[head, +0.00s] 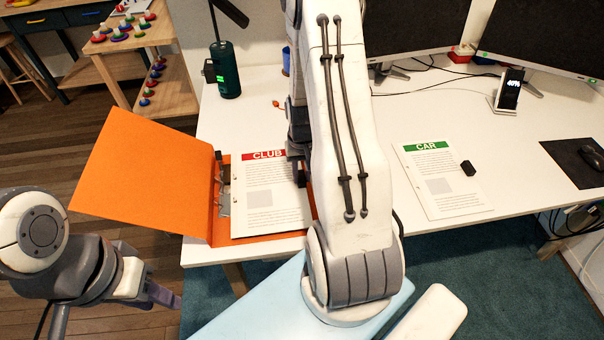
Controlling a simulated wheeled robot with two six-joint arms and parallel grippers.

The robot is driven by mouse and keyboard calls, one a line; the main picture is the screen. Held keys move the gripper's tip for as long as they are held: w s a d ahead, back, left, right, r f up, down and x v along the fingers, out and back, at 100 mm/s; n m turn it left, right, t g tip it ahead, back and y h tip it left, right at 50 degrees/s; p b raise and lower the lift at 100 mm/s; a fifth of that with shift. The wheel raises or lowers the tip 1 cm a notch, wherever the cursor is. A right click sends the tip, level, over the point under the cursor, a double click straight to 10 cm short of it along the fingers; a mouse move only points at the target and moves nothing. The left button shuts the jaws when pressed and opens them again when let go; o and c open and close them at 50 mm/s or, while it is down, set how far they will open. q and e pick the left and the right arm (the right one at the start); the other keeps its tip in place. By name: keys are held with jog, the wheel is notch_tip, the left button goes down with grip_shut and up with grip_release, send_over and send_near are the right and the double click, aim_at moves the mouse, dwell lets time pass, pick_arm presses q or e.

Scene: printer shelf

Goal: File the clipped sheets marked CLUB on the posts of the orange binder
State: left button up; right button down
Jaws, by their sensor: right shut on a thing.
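The open orange binder (140,178) lies at the desk's front left edge, its cover spread out to the left. Its metal post mechanism (224,190) is along the spine. The white sheets marked CLUB (265,190), with a red header, lie over the binder's right half, their holed left edge beside the mechanism. I cannot tell whether the posts pass through the holes. My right gripper (297,152) is at the sheets' right edge, shut on them; its fingertips and any clip are mostly hidden by my arm. My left gripper (163,296) is low, in front of the desk, its opening unclear.
Sheets marked CAR (440,182), with a green header and black clip (468,168), lie to the right. A dark green bottle (226,70) stands behind the binder. Monitors, a phone on a stand (508,92) and a mouse pad (575,165) occupy the back and right.

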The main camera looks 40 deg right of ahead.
jog(key=shift+f, duration=0.45)
dwell(0.5)
jog(key=shift+c, duration=0.6)
grip_release()
jog(key=shift+r, duration=0.15)
jog(key=shift+r+p, duration=2.95)
jog(key=shift+r, duration=0.45)
